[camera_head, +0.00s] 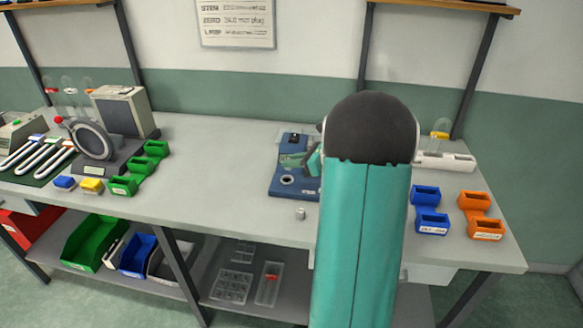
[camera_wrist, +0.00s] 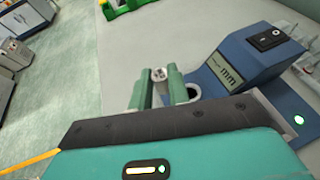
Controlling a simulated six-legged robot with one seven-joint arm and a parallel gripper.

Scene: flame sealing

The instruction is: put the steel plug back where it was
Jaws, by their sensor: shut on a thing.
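The steel plug (camera_wrist: 158,75) is a small grey cylinder with dark spots on its end. In the wrist view it shows between the two green fingers of my gripper (camera_wrist: 161,88), which is shut on it. The blue gauge (camera_wrist: 232,75) with its mm display is just right of the fingers. Its round ring (camera_wrist: 193,90) shows beside the right finger. In the head view my gripper (camera_head: 292,159) is partly hidden by my arm and overlaps the gauge (camera_head: 283,188); the plug cannot be made out in its fingers there.
A small grey cylinder (camera_head: 300,213) shows over bare bench in front of the gauge. Blue bins (camera_head: 431,222) and orange bins (camera_head: 485,229) stand at the right, green bins (camera_head: 124,186) at the left. The bench between the green bins and gauge is clear.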

